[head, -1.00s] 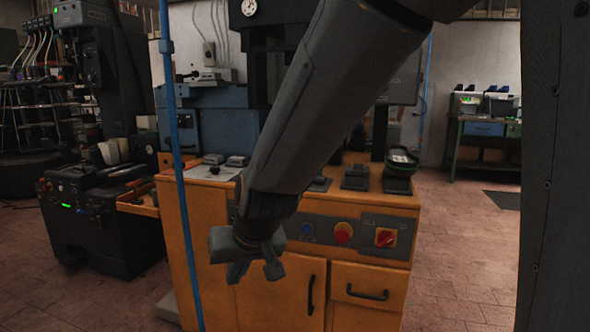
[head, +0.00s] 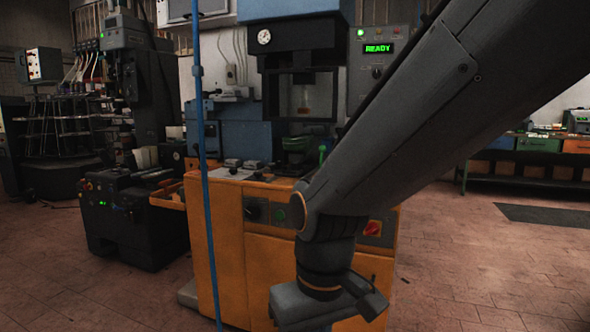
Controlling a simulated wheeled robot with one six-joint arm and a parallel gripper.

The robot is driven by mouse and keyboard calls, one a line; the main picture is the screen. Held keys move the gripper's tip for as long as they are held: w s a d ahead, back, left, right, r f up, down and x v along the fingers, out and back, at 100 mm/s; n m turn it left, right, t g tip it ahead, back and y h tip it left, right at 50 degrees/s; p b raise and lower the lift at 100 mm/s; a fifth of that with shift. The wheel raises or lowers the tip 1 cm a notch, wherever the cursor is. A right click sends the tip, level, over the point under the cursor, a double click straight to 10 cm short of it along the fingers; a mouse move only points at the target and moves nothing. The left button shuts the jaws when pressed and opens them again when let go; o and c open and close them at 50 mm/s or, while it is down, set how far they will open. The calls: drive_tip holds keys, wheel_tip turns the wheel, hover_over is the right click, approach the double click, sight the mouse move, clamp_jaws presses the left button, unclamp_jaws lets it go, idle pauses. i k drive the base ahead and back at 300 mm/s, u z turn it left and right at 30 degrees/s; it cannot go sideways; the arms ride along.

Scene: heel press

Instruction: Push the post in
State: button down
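The heel press stands ahead, with a blue-and-black upper head (head: 297,40) over an orange cabinet (head: 222,240). A dark green holder (head: 292,152) sits on the press bed under the head. It may carry the post, but the post is too small and dark to tell apart. My gripper (head: 325,305) hangs low at the bottom edge, in front of the cabinet in the picture and well below the press bed. Its fingertips are cut off by the frame, so its opening does not show. My arm hides the right side of the bed.
A panel reading READY (head: 378,49) is at the press's upper right. A thin blue pole (head: 204,180) stands upright in front of the cabinet. A black machine (head: 130,215) stands at left and a bench (head: 520,165) at right. The floor at right is open.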

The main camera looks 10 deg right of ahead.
sight(301, 166)
drive_tip(key=z, duration=0.3)
drive_tip(key=i, duration=1.55)
drive_tip(key=u, duration=0.35)
